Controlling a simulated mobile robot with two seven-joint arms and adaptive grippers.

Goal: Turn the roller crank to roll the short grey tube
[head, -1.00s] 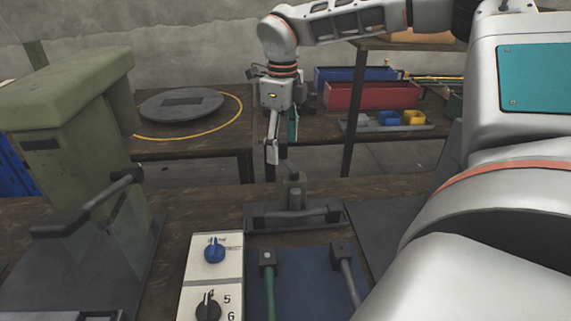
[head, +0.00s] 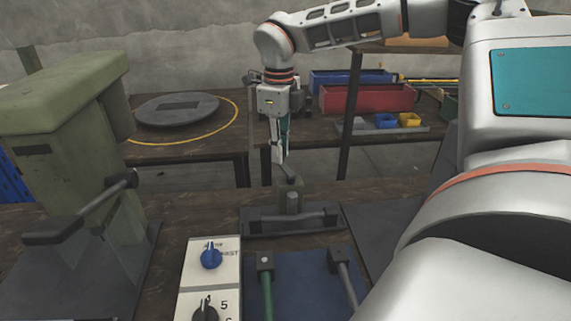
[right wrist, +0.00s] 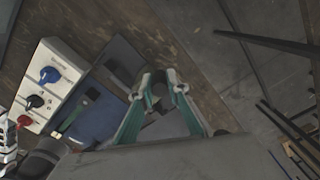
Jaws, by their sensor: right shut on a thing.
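The roller (head: 292,222) is a dark grey base with a small greenish block on its far side, on the bench in the middle of the head view. A short grey tube (head: 315,216) lies level across its front. My right gripper (head: 281,160) points down from behind and is shut on the crank handle at the top of the block. In the right wrist view the teal-padded fingers (right wrist: 161,82) have a grey part between them, and the fingers partly hide the handle. My left gripper is not in view.
A green press (head: 60,120) with a dark lever stands at left. A white panel (head: 190,272) with knobs and a blue mat (head: 300,285) holding dark-headed rods lie in front. Behind, another bench carries a round plate (head: 177,109) and a red bin (head: 368,98).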

